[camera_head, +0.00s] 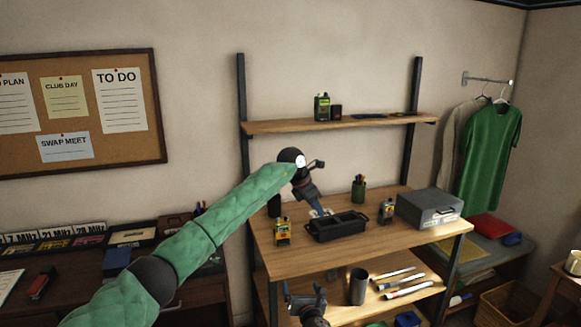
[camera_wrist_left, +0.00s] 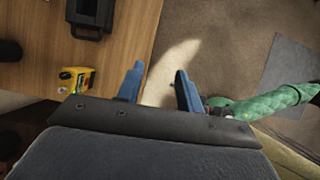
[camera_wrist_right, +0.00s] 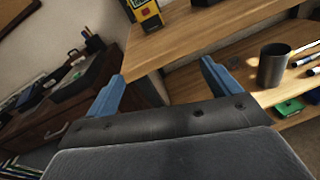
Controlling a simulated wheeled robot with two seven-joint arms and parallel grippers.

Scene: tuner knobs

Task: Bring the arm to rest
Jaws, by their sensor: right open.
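My left arm, in a green quilted sleeve, reaches across the head view. Its left gripper (camera_head: 318,211) points down over the back of the workbench, near a black tray (camera_head: 337,226). In the left wrist view the blue fingers (camera_wrist_left: 158,75) stand apart with nothing between them; the gap is narrower than on the right. My right gripper (camera_head: 305,292) is low in front of the bench, by the lower shelf. In the right wrist view its fingers (camera_wrist_right: 158,80) are wide apart and empty. Most of the right arm is hidden.
A wall shelf (camera_head: 290,125) is above.

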